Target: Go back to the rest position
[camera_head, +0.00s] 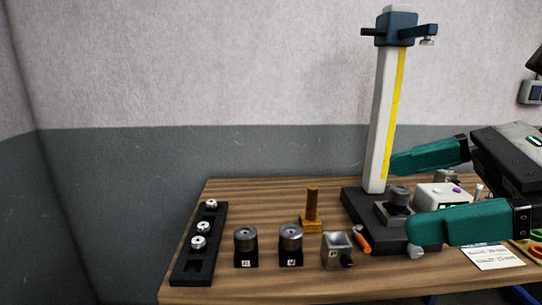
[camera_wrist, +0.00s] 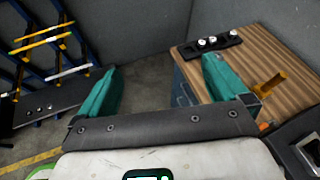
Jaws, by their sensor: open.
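My gripper (camera_head: 420,190) comes in from the right of the head view, with its two teal fingers spread wide and nothing between them. In that view the fingers overlap the right part of the wooden table (camera_head: 300,282), near a height gauge (camera_head: 383,120) with a yellow scale. In the wrist view my gripper (camera_wrist: 165,88) is also open and empty. Its right finger overlaps the table's edge, and floor shows between the fingers.
A black rack (camera_head: 180,272) with several metal parts lies at the table's left. Two metal cylinders on black blocks (camera_head: 245,244) (camera_head: 290,243), an orange stand (camera_head: 311,215) and a grey block (camera_head: 337,252) stand in front. In the wrist view a blue shelf frame (camera_wrist: 30,75) stands left.

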